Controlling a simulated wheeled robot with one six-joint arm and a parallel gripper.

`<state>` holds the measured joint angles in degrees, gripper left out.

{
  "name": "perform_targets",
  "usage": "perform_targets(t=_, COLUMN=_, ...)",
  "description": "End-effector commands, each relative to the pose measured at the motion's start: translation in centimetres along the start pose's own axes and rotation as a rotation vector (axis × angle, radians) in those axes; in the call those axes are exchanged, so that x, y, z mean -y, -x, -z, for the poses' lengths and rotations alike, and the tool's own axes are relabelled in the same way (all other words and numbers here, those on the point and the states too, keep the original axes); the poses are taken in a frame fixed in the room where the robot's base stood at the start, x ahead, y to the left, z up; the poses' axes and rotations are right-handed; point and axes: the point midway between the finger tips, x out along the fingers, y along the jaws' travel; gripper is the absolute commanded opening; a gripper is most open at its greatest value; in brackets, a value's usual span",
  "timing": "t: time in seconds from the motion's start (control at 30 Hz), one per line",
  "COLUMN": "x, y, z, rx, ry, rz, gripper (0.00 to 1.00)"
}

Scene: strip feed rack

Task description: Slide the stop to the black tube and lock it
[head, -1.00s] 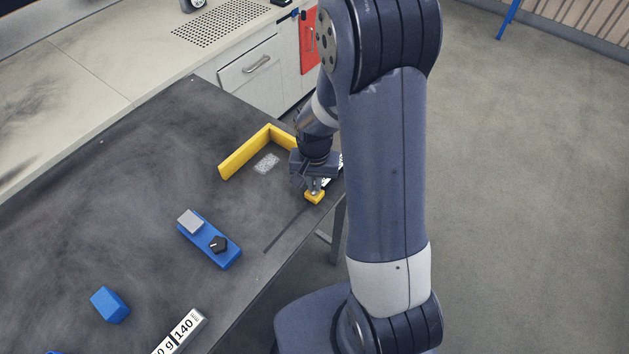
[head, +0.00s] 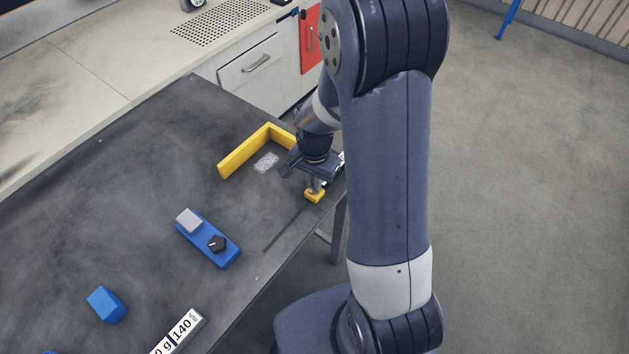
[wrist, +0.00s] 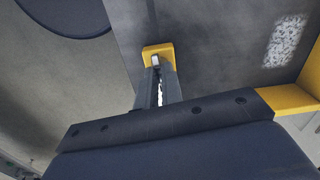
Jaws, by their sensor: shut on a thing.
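The stop, a small yellow block (head: 314,196), sits on a dark slot line (head: 285,229) near the table's right edge. In the wrist view the stop (wrist: 152,50) carries a small pale peg or lever (wrist: 155,61). My gripper (head: 314,184) points down over the stop and is shut on this peg. In the wrist view the fingers (wrist: 158,82) reach the stop's near side and partly hide the peg. I cannot make out a black tube in either view. Whether the stop is locked cannot be told.
A yellow L-shaped fence (head: 245,152) stands behind the stop, with a speckled patch (head: 266,162) inside it.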

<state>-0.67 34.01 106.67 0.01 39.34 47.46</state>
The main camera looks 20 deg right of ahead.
Motion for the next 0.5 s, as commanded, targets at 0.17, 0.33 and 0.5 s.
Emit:
perform_targets(t=0.17, x=0.03, y=-0.04, z=0.03, rx=-0.001, ry=-0.167, rz=0.001, gripper=0.00)
perform_targets(t=0.33, x=0.03, y=-0.03, z=0.03, rx=-0.001, ry=-0.328, rz=0.001, gripper=0.00)
perform_targets(t=0.5, x=0.04, y=-0.03, z=0.04, rx=-0.001, ry=-0.489, rz=0.002, gripper=0.00)
